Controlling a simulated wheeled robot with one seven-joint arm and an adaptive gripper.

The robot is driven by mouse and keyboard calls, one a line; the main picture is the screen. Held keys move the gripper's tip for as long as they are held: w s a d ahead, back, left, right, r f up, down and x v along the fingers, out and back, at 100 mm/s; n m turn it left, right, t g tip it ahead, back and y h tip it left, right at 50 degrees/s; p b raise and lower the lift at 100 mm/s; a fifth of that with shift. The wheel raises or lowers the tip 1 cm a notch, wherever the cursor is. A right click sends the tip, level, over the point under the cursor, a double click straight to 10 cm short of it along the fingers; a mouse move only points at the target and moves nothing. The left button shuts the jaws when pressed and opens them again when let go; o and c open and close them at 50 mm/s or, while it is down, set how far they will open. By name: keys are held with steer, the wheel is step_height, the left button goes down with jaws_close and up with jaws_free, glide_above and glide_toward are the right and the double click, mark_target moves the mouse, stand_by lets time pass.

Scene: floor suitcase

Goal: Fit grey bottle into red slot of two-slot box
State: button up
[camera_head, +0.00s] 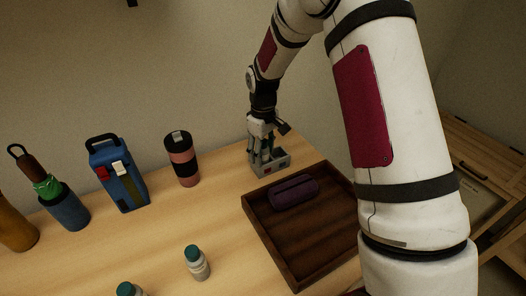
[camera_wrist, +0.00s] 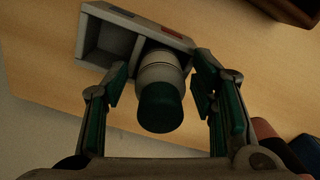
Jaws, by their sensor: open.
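The grey two-slot box (camera_head: 281,164) stands on the table beyond the tray; it also shows in the wrist view (camera_wrist: 88,33). A red patch (camera_wrist: 171,32) marks its right slot in that view. The left slot is empty. A grey bottle (camera_wrist: 160,68) with a dark green cap (camera_wrist: 160,107) has its lower end in the slot by the red patch; its base is hidden. My gripper (camera_head: 264,154) is open, with its fingers (camera_wrist: 163,82) on either side of the bottle and gaps showing between them and it.
A brown tray (camera_head: 272,235) holds a purple case (camera_head: 295,192) just in front of the box. Two teal-capped bottles (camera_head: 198,264) (camera_head: 130,290) stand at the front. A pink-and-black tumbler (camera_head: 182,160), a blue bag (camera_head: 119,180) and a blue cup (camera_head: 67,211) stand left.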

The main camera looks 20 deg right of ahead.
step_height(320, 180, up, 11)
steer(key=shift+r, duration=0.1)
steer(key=shift+s+r, duration=0.15)
steer(key=shift+r, duration=0.6)
steer(key=s+r+m+t, duration=0.1)
steer(key=s+r+m, duration=0.1)
steer(key=s+r, duration=0.55)
steer(key=s+r+m, duration=0.1)
steer(key=s+r, duration=0.4)
steer(key=s, duration=0.6)
steer(key=s+f+m+t, duration=0.1)
steer(key=s+m, duration=0.2)
steer(key=s, duration=1.5)
steer(key=shift+f+m+t, duration=0.3)
steer(key=shift+m, duration=0.1)
steer(key=shift+s+d, duration=0.1)
